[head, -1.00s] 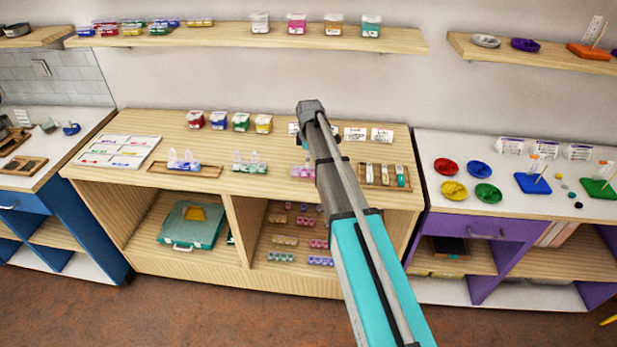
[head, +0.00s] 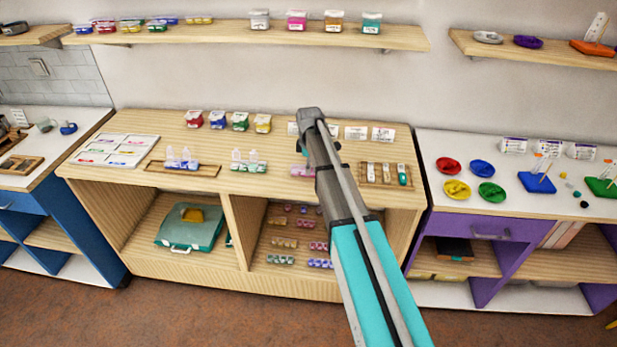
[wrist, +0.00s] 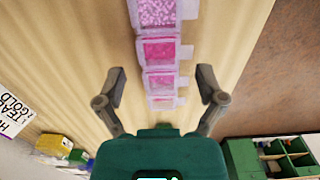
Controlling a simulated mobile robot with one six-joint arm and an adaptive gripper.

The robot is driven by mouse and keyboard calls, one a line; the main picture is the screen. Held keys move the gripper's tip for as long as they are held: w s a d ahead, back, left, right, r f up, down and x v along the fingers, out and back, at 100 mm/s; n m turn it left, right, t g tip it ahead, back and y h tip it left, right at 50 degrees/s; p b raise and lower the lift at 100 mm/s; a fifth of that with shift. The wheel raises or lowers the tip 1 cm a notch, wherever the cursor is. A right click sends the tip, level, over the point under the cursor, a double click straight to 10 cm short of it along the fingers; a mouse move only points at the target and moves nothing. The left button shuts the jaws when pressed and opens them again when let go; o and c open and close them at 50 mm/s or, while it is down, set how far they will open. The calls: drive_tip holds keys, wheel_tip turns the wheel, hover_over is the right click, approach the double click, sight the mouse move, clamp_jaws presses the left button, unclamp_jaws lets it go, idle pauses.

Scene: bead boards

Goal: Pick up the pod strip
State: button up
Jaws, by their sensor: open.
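The pod strip (wrist: 160,50) is a row of several clear, square pods filled with pink beads, lying on the wooden worktop in the wrist view. In the head view only the left part of a pink strip (head: 301,171) shows; my arm hides the rest. My gripper (wrist: 162,82) is open, with one finger on each side of the strip and a gap on both sides. The nearer pods lie between the fingers, and the strip runs on past the fingertips. How high the fingers are above the worktop is hard to tell.
Strips with purple-blue pods (head: 182,165) and green pods (head: 249,166) stand to the left on the worktop (head: 215,183). A wooden tray with tubes (head: 386,173) is to the right. Lidded bead tubs (head: 240,122) and white cards (head: 356,133) stand behind.

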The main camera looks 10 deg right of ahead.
drive_tip(key=shift+f+b, duration=0.65)
drive_tip(key=shift+f, duration=0.3)
drive_tip(key=c, duration=1.1)
drive_tip(key=shift+r, duration=0.15)
wheel_tip(320, 180, up, 2)
drive_tip(key=p, duration=0.3)
drive_tip(key=shift+r, duration=0.25)
drive_tip(key=s+r+p, duration=0.3)
drive_tip(key=s, duration=0.1)
drive_tip(key=s+r+p, duration=0.3)
drive_tip(key=s+r, duration=0.1)
drive_tip(key=s, duration=0.1)
drive_tip(key=s+d+r+p, duration=0.1)
drive_tip(key=s+r+p, duration=0.2)
drive_tip(key=s+p, duration=0.1)
drive_tip(key=shift+s+r, duration=0.15)
drive_tip(key=shift+s, duration=0.35)
